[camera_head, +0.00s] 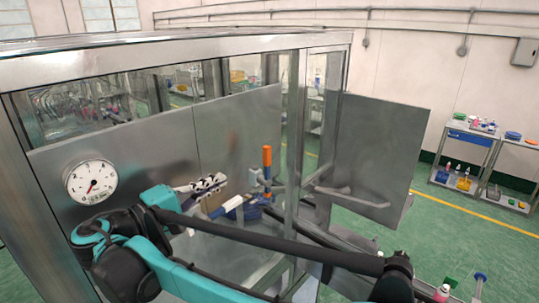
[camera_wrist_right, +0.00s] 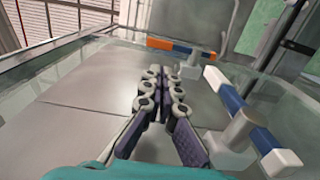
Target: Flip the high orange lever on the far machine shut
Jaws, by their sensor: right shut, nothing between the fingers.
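The high lever with an orange end (camera_head: 267,156) stands upright inside the machine in the head view, with a blue part below the orange. A second bar, blue and white (camera_wrist_right: 236,102), sits on a grey post to the right of the fingers. My left gripper is not in view.
Metal framing and glass panels surround the work space. A round gauge (camera_head: 90,181) is on the left panel. An open metal door panel (camera_head: 370,150) stands at the right. Shelves with bottles (camera_head: 463,150) stand farther right, beyond green floor.

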